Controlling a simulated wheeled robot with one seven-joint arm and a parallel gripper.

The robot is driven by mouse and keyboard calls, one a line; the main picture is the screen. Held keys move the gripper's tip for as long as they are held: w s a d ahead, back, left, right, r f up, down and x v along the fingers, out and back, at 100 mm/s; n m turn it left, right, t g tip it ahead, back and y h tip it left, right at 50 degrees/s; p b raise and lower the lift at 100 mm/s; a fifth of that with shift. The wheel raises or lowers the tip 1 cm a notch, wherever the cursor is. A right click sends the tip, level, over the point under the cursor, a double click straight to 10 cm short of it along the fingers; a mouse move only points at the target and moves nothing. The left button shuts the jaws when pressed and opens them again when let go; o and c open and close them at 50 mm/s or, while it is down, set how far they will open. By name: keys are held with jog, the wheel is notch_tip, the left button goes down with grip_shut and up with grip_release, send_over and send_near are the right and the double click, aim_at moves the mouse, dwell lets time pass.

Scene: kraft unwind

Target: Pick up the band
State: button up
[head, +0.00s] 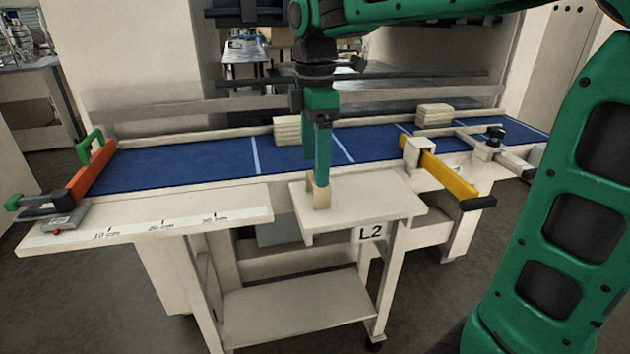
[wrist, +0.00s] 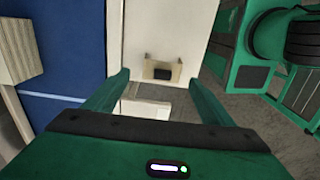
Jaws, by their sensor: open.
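A small tan piece, likely the band (head: 321,194), stands on the small off-white table marked L2 (head: 385,200). In the wrist view the band (wrist: 150,72) looks like a short tan strip with raised ends and a dark patch in its middle. My gripper (head: 321,182) points down over it, and the fingers partly hide it in the head view. In the wrist view my gripper (wrist: 156,80) is open, with one green finger to each side of the band. Nothing is held. I cannot tell whether the fingertips reach down beside the band or stop above it.
A long blue bench surface (head: 200,165) runs behind the small table, with pale stacks (head: 287,131) and (head: 434,114) on it. A yellow bar (head: 450,175) juts forward at right. An orange stop (head: 91,170) and a ruler shelf (head: 150,220) are at left.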

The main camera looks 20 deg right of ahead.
jog(key=shift+s+d+f, duration=0.1)
jog(key=shift+d+f, duration=0.1)
jog(key=shift+f, duration=1.25)
jog(key=shift+s+d+f, duration=0.1)
jog(key=shift+d+f, duration=0.05)
jog(key=shift+f, duration=1.25)
jog(key=shift+c, duration=0.7)
jog(key=c, duration=0.9)
